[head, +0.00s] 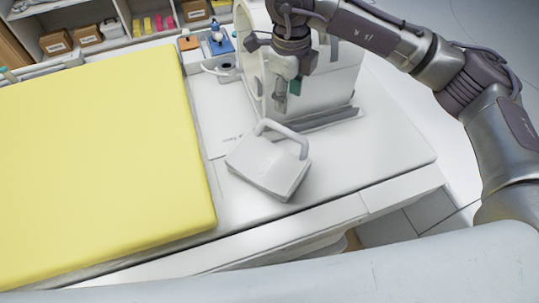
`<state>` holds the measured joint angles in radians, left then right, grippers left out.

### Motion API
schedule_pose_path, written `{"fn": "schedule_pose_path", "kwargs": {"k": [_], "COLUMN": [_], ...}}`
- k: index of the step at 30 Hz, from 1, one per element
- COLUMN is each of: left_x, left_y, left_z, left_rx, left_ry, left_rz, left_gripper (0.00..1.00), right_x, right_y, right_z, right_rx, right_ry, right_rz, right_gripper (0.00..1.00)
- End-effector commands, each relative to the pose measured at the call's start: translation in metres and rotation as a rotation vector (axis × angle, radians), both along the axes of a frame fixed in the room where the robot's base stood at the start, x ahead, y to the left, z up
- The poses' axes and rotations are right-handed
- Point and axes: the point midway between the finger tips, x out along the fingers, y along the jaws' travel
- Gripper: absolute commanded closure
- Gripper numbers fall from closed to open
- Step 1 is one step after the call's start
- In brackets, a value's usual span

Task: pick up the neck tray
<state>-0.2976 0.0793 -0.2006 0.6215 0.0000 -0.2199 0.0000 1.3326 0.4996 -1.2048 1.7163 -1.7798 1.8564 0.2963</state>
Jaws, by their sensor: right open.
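A white, box-like piece with a grey loop handle, which I take to be the neck tray (266,167), lies at an angle on the white table surface. Its handle stands up at its far edge. My right gripper (287,94) hangs above and beyond the tray, pointing down in front of a white upright housing. It is open with nothing visible between its fingers, and it is apart from the handle. My left gripper is out of view.
A thick yellow pad (95,165) covers the left of the table. The white housing (335,85) stands behind the tray, with a grey strip (325,119) at its foot. Blue and orange items (217,42) sit at the back. The table right of the tray is clear.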

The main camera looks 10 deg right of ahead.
Motion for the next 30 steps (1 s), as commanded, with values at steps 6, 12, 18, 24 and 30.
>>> {"fn": "schedule_pose_path", "kwargs": {"k": [6, 12, 18, 24, 30], "left_x": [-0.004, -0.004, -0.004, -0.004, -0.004], "left_y": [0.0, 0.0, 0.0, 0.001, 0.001], "left_z": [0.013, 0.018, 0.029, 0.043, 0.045], "left_rx": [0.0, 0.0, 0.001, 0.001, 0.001], "left_ry": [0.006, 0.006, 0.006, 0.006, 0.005], "left_rz": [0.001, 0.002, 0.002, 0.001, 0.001], "left_gripper": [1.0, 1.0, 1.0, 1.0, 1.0], "right_x": [-0.001, 0.0, 0.001, 0.004, 0.004], "right_y": [0.0, 0.0, 0.001, 0.002, 0.002], "right_z": [-0.044, -0.07, -0.083, -0.114, -0.127], "right_rx": [0.002, 0.004, 0.004, 0.006, 0.005], "right_ry": [0.008, 0.005, 0.007, 0.007, 0.003], "right_rz": [0.002, 0.003, 0.003, 0.003, 0.004], "right_gripper": [0.5, 0.5, 0.5, 0.5, 0.5]}}
